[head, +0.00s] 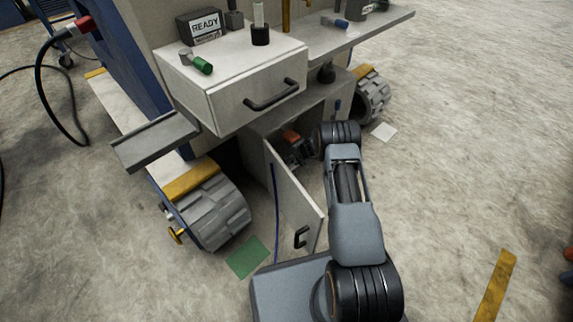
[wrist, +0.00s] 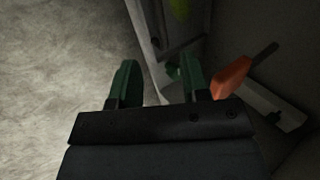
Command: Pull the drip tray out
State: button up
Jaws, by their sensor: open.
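No part is clearly marked as the drip tray. A grey, channel-shaped tray (head: 155,140) juts out at the left of the white cart, below drawer level. My gripper (wrist: 158,80) is open, with two green fingertips apart and nothing seen between them. In the head view my arm reaches to the open lower compartment (head: 262,133) under the drawer, and the gripper is mostly hidden there. An orange part (wrist: 232,78) lies right of the fingers in the wrist view, apart from them, beside a pale strip (wrist: 277,112). I cannot tell what these belong to.
The white cabinet door (head: 292,195) with a black handle (head: 301,237) stands open left of my arm. A closed drawer (head: 245,95) with a black handle is above. A ridged wheel (head: 218,215) stands at left. The floor at right is mostly clear.

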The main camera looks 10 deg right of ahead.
jog(key=b+x, duration=0.4)
jog(key=x, duration=0.6)
jog(key=shift+f+b, duration=0.15)
jog(key=shift+b, duration=0.15)
jog(key=shift+c, duration=0.2)
grip_shut()
